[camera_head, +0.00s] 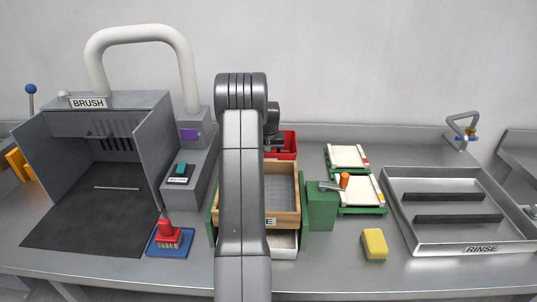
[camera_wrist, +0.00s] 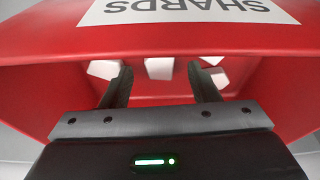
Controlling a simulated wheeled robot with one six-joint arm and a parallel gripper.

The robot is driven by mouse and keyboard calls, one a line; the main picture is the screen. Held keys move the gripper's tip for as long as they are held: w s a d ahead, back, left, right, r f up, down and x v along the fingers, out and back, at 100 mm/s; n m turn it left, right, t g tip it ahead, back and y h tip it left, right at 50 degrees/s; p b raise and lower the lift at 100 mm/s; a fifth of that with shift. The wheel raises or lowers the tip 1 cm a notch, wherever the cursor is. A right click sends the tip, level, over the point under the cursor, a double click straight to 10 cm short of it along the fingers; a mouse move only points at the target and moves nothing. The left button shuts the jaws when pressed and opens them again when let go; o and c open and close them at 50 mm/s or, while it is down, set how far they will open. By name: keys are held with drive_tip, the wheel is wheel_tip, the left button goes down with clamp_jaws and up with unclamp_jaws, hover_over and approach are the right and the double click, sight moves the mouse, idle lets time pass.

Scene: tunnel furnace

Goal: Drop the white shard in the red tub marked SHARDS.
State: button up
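The red tub (camera_head: 290,141) stands at the back of the bench, partly hidden behind my arm in the head view. In the wrist view the tub (camera_wrist: 290,75) fills the picture, with its SHARDS label upside down at the top. My gripper (camera_wrist: 160,82) is over the tub's opening, fingers apart and nothing touching them. Several white pieces lie in the tub; one white shard (camera_wrist: 160,68) shows in the gap between the fingers, apart from both. I cannot tell which piece is the task's shard. In the head view my gripper (camera_head: 276,143) is at the tub, small and dark.
A wooden sieve box (camera_head: 284,221) stands in front of the tub. A green block (camera_head: 321,208), green-framed trays (camera_head: 348,156) and a yellow sponge (camera_head: 375,244) are to the right, with the RINSE basin (camera_head: 440,243) beyond. The grey BRUSH booth (camera_head: 150,135) is at left.

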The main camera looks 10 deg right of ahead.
drive_tip(key=b+v, duration=0.1)
drive_tip(key=v, duration=1.2)
drive_tip(key=shift+s+r, duration=0.15)
drive_tip(key=shift+r, duration=0.25)
drive_tip(key=p+x, duration=0.1)
drive_tip(key=x, duration=1.2)
drive_tip(key=shift+w+p, duration=0.25)
drive_tip(key=shift+p, duration=0.15)
drive_tip(key=shift+s+r, duration=0.15)
drive_tip(key=shift+r, duration=0.45)
drive_tip(key=shift+f, duration=0.1)
